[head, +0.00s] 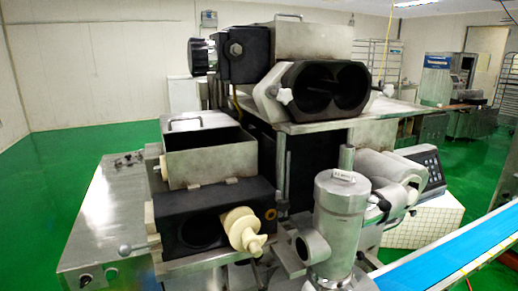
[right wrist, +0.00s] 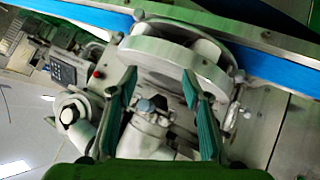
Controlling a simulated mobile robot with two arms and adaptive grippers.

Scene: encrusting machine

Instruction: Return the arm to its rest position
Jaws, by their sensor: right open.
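My right gripper (right wrist: 159,82) shows in the right wrist view, with its two green-padded fingers spread apart and nothing held between them. Metal parts of the encrusting machine (right wrist: 165,55) lie beyond the fingertips; I cannot tell the exact gap. In the head view the encrusting machine (head: 215,160) stands in the middle, and neither of my grippers shows there. A cream screw-shaped part (head: 246,230) sticks out of the dark lower block on its front. My left gripper is in neither view.
A blue conveyor belt (head: 455,250) runs at the lower right in the head view. An upright metal cylinder (head: 340,215) and a control panel (head: 427,168) stand on the machine's right side. Green floor (head: 50,165) is open at the left.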

